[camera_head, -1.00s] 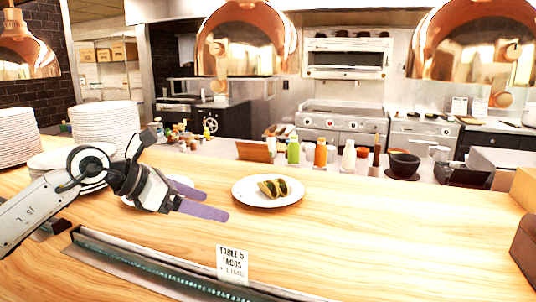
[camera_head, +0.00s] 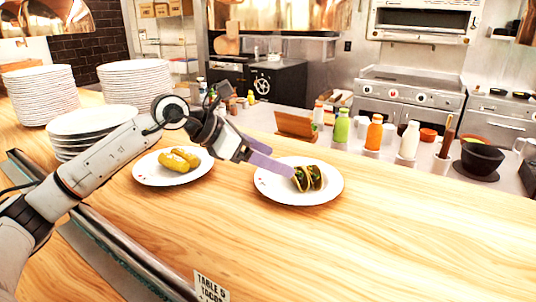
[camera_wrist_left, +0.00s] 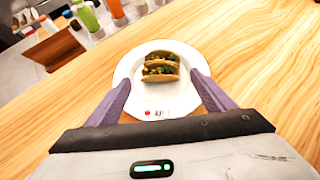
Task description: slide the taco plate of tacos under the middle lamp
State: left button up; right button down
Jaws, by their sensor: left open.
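The white taco plate (camera_head: 262,185) holds tacos (camera_head: 315,177) and lies on the wooden counter; it also shows in the wrist view (camera_wrist_left: 128,75). I cannot tell whether the fingers touch the plate. The middle copper lamp (camera_head: 280,14) hangs at the top, cut off by the frame. My right gripper is not in view.
A plate with yellow food (camera_head: 145,174) lies just left of the taco plate, below my left arm. Plate stacks (camera_head: 134,88) stand at the left. Bottles (camera_head: 374,133) and a dark bowl (camera_head: 481,158) line the far side. The counter at front right is clear.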

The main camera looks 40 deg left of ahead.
aim_at(299, 170)
pick_arm(q)
jog(key=p+x, duration=0.2)
jog(key=x, duration=0.7)
jog(key=shift+w+d+f, duration=0.1)
jog(key=shift+w+d, duration=0.05)
jog(key=shift+w, duration=0.05)
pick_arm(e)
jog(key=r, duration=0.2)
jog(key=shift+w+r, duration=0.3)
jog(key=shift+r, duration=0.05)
